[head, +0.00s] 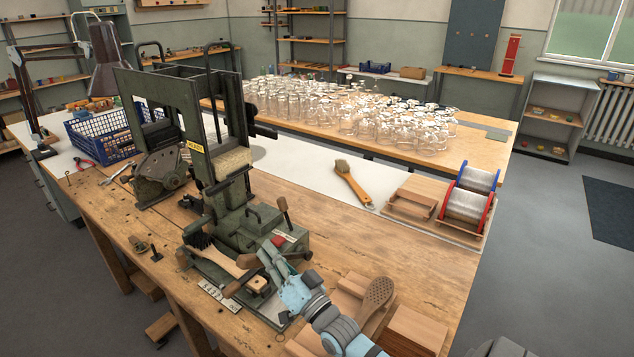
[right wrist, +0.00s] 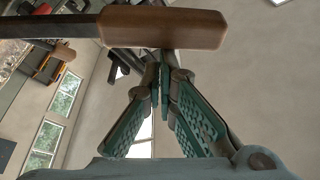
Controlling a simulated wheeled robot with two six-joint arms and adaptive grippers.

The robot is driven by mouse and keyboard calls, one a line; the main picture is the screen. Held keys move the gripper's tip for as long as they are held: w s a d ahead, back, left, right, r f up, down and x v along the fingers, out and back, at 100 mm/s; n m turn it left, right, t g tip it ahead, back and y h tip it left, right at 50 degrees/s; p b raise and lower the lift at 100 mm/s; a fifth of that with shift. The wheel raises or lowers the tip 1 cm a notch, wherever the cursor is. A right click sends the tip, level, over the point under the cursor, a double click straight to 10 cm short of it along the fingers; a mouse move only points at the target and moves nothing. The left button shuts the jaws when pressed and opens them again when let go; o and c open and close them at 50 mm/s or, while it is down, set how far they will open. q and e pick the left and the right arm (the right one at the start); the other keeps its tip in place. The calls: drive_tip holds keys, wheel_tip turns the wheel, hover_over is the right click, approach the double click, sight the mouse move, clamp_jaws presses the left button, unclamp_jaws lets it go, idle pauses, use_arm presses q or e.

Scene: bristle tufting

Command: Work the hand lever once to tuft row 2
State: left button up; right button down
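The dark green tufting machine (head: 240,225) stands on the wooden bench. A wooden brush body (head: 228,262) with dark bristles (head: 199,243) at its far left end lies at its base. The lever's brown wooden grip (head: 240,284) is in front of the machine, and it crosses the top of the right wrist view (right wrist: 165,27) with a dark rod at its left. My right gripper (head: 268,260) is beside the grip. Its fingers (right wrist: 160,72) are closed together, with tips at the grip's edge; whether they touch it I cannot tell. My left gripper is out of view.
A brush block with holes (head: 376,293) and wooden blocks (head: 415,330) lie right of my right arm. A blue basket (head: 98,135) and lamp (head: 108,65) are at left. The bench middle is clear.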

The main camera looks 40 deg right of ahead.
drive_tip(key=shift+s+f, duration=0.15)
drive_tip(key=shift+f, duration=0.5)
wheel_tip(320, 180, up, 5)
drive_tip(key=d+p, duration=0.2)
drive_tip(key=p, duration=0.1)
drive_tip(key=v, duration=0.9)
drive_tip(key=shift+s+f, duration=0.25)
drive_tip(key=shift+f, duration=0.05)
drive_tip(key=shift+d, duration=0.1)
